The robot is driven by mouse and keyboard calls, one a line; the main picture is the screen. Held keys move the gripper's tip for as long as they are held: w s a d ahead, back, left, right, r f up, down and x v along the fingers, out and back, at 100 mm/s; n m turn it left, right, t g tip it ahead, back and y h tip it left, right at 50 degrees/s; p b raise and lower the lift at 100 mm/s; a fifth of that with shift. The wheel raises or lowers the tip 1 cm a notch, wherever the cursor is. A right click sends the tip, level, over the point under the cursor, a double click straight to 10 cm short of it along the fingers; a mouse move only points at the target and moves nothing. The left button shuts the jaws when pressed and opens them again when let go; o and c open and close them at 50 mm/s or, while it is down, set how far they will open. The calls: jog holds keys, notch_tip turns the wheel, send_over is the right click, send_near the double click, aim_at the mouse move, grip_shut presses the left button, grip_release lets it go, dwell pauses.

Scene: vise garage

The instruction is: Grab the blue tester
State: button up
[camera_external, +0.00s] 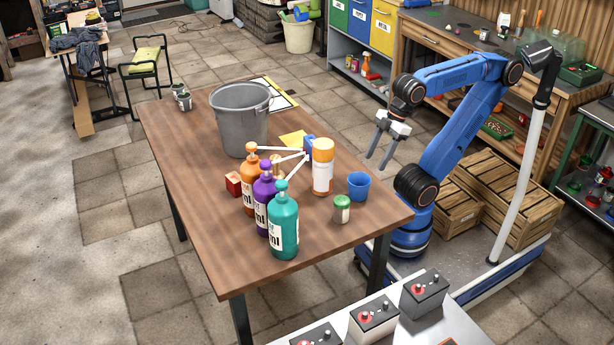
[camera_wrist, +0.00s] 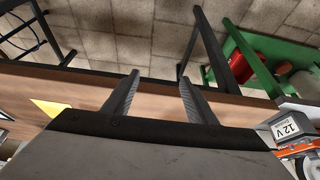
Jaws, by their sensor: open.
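Nothing in view is plainly marked as a tester. A small blue object (camera_external: 308,142) on the wooden table (camera_external: 190,215) is partly hidden behind an orange-and-white bottle (camera_external: 323,168); I cannot tell whether it is the tester. A blue cup (camera_external: 358,186) stands at the table's right side. My gripper (camera_external: 377,160) is open and empty, above and beyond the table's right edge, to the right of both. In the wrist view my gripper (camera_wrist: 160,76) shows two spread fingers with nothing between them. No blue tester shows in that view.
Orange, purple and teal pump bottles (camera_external: 283,225), a grey bucket (camera_external: 240,120), a red block (camera_external: 233,183) and a green-lidded jar (camera_external: 341,209) crowd the table. The table's left and front-left parts are clear. Battery-like boxes (camera_external: 425,293) stand at the front.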

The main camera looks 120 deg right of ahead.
aim_at(308, 140)
notch_tip(308, 140, up, 24)
jog(key=w+d+m+g+h, duration=0.2)
jog(key=w+d+m+g, duration=0.1)
jog(key=w+m, duration=0.6)
jog(key=w+d+m+g+h, duration=0.2)
jog(key=w+d+m, duration=0.1)
jog(key=w+m, duration=0.6)
jog(key=shift+m+h, duration=0.3)
jog(key=shift+m, duration=0.3)
jog(key=a+x, duration=0.1)
jog(key=x, duration=1.3)
jog(key=a+f+x, duration=0.1)
jog(key=x, duration=0.7)
jog(key=shift+w+a+f, duration=0.15)
jog(key=shift+w+a, duration=0.05)
jog(key=shift+a, duration=0.05)
jog(key=c, duration=1.3)
